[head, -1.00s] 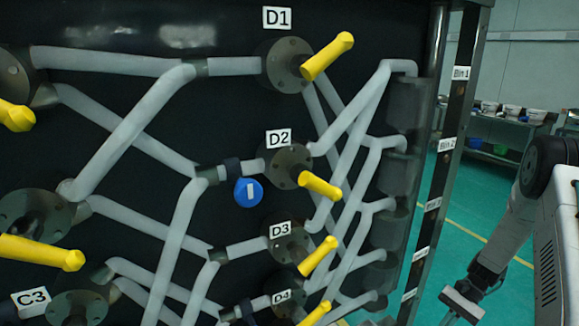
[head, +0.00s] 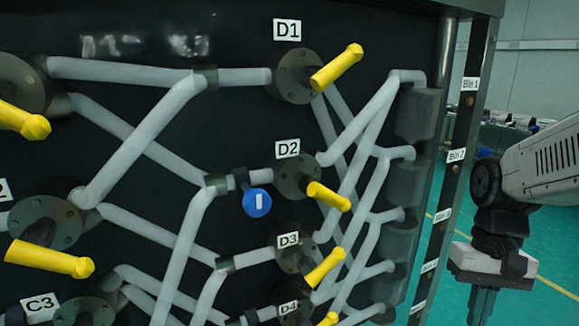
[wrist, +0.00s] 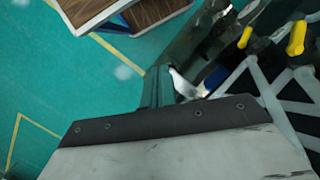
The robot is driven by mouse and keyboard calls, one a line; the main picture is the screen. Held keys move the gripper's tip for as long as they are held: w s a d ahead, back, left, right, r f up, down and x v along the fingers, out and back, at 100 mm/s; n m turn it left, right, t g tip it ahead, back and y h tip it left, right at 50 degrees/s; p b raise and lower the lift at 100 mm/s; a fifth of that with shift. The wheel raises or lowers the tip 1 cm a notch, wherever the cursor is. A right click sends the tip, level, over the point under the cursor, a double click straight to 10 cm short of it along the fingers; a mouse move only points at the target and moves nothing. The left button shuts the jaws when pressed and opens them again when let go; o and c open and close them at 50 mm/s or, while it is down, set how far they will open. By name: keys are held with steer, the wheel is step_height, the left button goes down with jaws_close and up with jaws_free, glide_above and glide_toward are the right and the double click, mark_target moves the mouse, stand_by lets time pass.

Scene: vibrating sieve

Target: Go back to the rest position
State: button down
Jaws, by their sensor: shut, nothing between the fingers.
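My gripper (head: 482,303) hangs at the right of the head view, below my white arm link, with its fingers pointing down and cut off by the bottom edge. It stands apart from the sieve panel, to the right of its metal post. In the wrist view my gripper's narrow dark fingers (wrist: 157,88) lie together beyond the grey mounting plate. They are shut with nothing seen between them.
The dark panel (head: 380,25) carries grey pipes and yellow handles (head: 336,68) that stick out. A blue round tag (head: 257,203) hangs near D2. The metal post (head: 432,215) bears bin labels. Green floor (wrist: 60,75) is open in the wrist view.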

steer(key=s+a+r+n+t+h, duration=0.1)
steer(key=s+a+r+n+t, duration=0.1)
steer(key=s+a+r+t, duration=0.2)
steer(key=s+r, duration=0.2)
steer(key=s, duration=0.1)
steer(key=shift+s+a+n, duration=0.25)
steer(key=shift+a+n, duration=0.05)
steer(key=shift+n, duration=0.1)
